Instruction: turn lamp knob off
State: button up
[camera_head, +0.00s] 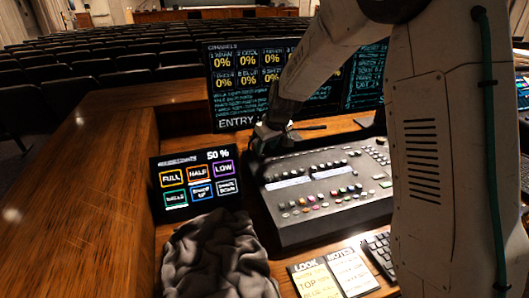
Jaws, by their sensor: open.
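My gripper (268,138) is at the back left corner of the grey mixing console (325,215), in front of the large dark monitor. Its jaws are small and dark in this view, and they look open. A thin dark bar (312,127) sticks out to the right beside the gripper; I cannot tell whether it is part of a lamp. I cannot make out the lamp knob. The gripper and my arm cover part of that area, and contact with anything there cannot be seen.
A touch panel (198,178) reading 50 % stands left of the console, with a crumpled dark cloth (218,260) in front. The large monitor (235,100) stands behind. Note cards (335,275) and a keyboard (382,250) lie in front. The wooden desk (90,190) at left is bare.

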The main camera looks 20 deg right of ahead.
jog(key=v, duration=0.4)
jog(key=m+h, duration=0.2)
jog(key=m, duration=0.1)
send_near(262, 156)
jog(key=a, duration=0.3)
jog(key=m, duration=0.2)
jog(key=d+m+h, duration=0.1)
jog(key=m, duration=0.1)
jog(key=d+f+m, duration=0.1)
jog(key=m, duration=0.1)
jog(key=shift+w+d, duration=0.1)
jog(key=shift+w, duration=0.25)
jog(key=x, duration=0.7)
jog(key=shift+s+d, duration=0.1)
grip_shut()
